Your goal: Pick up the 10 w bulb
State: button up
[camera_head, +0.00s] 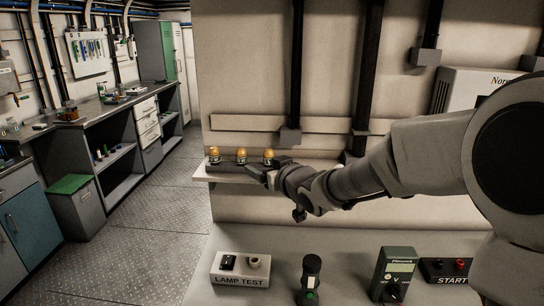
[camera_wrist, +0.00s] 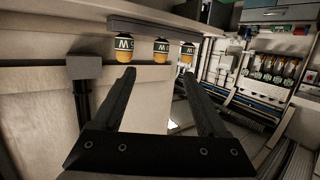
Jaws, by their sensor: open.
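Three amber bulbs with dark, labelled bases stand in a row on a narrow wall shelf (camera_head: 212,173): a left bulb (camera_head: 214,155), a middle bulb (camera_head: 241,155) and a right bulb (camera_head: 268,155). In the wrist view, which looks upside down, the bulbs show at the left (camera_wrist: 124,46), middle (camera_wrist: 161,48) and right (camera_wrist: 187,54). A "W" shows on their bases, but I cannot read the wattages, so I cannot tell which is 10 W. My gripper (camera_wrist: 159,77) is open and empty, its fingers pointing toward the row. In the head view my gripper (camera_head: 256,170) is close by the shelf at the right bulb.
Below the shelf, a counter holds a lamp test box (camera_head: 240,269) with a socket, a dark upright device (camera_head: 310,278), a green meter (camera_head: 395,272) and a start box (camera_head: 447,270). Dark vertical conduits (camera_head: 297,75) run down the wall behind. Open floor (camera_head: 155,200) lies left.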

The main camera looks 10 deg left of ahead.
aim_at(244, 156)
jog(key=shift+y, duration=0.4)
jog(key=p+x, duration=0.1)
jog(key=x, duration=1)
jog(key=shift+w, duration=0.25)
jog(key=shift+f+p+x, duration=0.15)
jog(key=shift+p+x, duration=0.15)
jog(key=shift+x, duration=1.35)
jog(key=shift+f+p+x, duration=0.1)
jog(key=shift+p+x, duration=0.2)
jog(key=shift+x, duration=1.3)
grip_shut()
